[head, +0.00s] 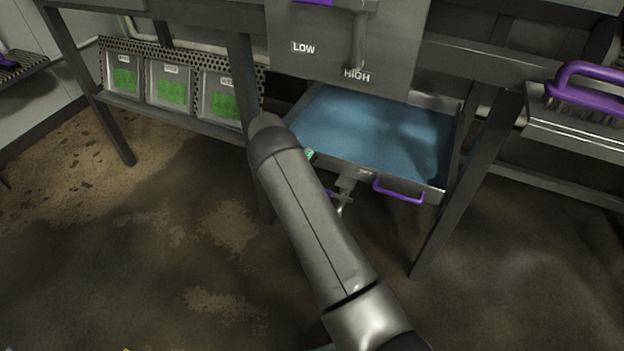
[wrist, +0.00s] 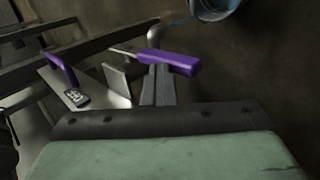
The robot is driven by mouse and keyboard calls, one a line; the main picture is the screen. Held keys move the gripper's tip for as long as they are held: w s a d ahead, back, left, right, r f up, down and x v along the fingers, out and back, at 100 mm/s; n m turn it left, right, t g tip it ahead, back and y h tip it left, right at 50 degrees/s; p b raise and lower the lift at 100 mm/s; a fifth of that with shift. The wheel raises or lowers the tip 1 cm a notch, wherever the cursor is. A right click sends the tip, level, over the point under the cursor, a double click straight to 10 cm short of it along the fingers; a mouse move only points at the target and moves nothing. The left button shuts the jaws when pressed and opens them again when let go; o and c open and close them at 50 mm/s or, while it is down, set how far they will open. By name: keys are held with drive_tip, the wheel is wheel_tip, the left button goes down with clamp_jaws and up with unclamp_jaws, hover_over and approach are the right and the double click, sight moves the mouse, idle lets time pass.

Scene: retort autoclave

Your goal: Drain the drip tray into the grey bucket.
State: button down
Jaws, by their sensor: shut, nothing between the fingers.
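The drip tray (head: 325,158) is pulled out beneath the grey cabinet and holds a wide pool of blue liquid. Its purple pull handle (head: 400,191) is on the front face; it also shows in the wrist view (wrist: 62,68). Below the tray is a drain valve (head: 345,184) with a purple lever (wrist: 172,62) and a bent metal spout (wrist: 156,32). A thin bluish streak runs from the spout toward a bucket (wrist: 214,8), cut off by the top edge. My gripper (wrist: 160,112) is shut and empty, with the lever just beyond it; contact is unclear. My arm hides the bucket in the head view.
Table legs (head: 470,185) stand close on both sides of the tray. Green-filled bins (head: 170,86) sit on a shelf at left. A purple-handled brush (head: 590,80) lies on a ledge at right. The stained floor in front is mostly clear.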

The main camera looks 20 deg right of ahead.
drive_tip(key=shift+a+f, duration=0.25)
drive_tip(key=shift+f, duration=0.45)
wheel_tip(320, 180, up, 5)
drive_tip(key=shift+r+p, duration=0.15)
drive_tip(key=shift+p, duration=1.05)
drive_tip(key=w+a+r, duration=0.3)
drive_tip(key=w+a, duration=0.3)
drive_tip(key=shift+w+a+r, duration=0.15)
drive_tip(key=shift+a+r, duration=0.1)
drive_tip(key=shift+r, duration=0.05)
